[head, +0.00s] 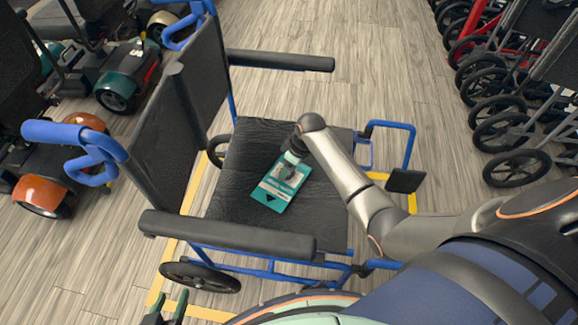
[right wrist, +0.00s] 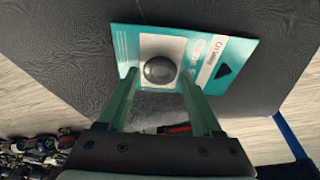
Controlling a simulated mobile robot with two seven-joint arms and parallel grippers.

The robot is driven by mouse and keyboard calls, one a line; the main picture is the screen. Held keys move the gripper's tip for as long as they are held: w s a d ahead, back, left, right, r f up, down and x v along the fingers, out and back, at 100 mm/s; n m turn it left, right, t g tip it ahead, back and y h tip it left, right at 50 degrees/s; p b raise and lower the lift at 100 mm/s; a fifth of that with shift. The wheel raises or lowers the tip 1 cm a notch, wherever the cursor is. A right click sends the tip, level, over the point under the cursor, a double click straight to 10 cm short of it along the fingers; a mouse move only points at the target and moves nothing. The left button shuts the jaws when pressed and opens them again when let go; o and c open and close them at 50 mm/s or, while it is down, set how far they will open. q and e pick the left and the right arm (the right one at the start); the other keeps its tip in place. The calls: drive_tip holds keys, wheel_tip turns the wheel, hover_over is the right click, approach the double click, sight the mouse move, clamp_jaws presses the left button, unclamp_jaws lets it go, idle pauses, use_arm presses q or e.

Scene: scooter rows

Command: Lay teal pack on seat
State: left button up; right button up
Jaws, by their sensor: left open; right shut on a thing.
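The teal pack (head: 272,199) is a flat teal and white card-like pack with a black triangle. It is over the black wheelchair seat (head: 240,150), flat or nearly so; I cannot tell if it rests fully on the seat. My right gripper (head: 291,163) comes down on it from above. My left gripper (head: 166,312) is open and empty at the bottom edge, away from the chair.
The wheelchair's armrests (head: 225,233) (head: 280,61) flank the seat, and its backrest (head: 178,110) stands at the left. Yellow floor tape (head: 190,196) runs around the chair. Scooters (head: 125,75) stand at the left and a row of wheeled chairs (head: 515,165) at the right.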

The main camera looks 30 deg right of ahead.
drive_tip(key=shift+f, duration=0.25)
drive_tip(key=o, duration=1.4)
drive_tip(key=p+v, duration=0.4)
drive_tip(key=v, duration=0.9)
drive_tip(key=shift+p, duration=0.3)
drive_tip(key=shift+w, duration=0.1)
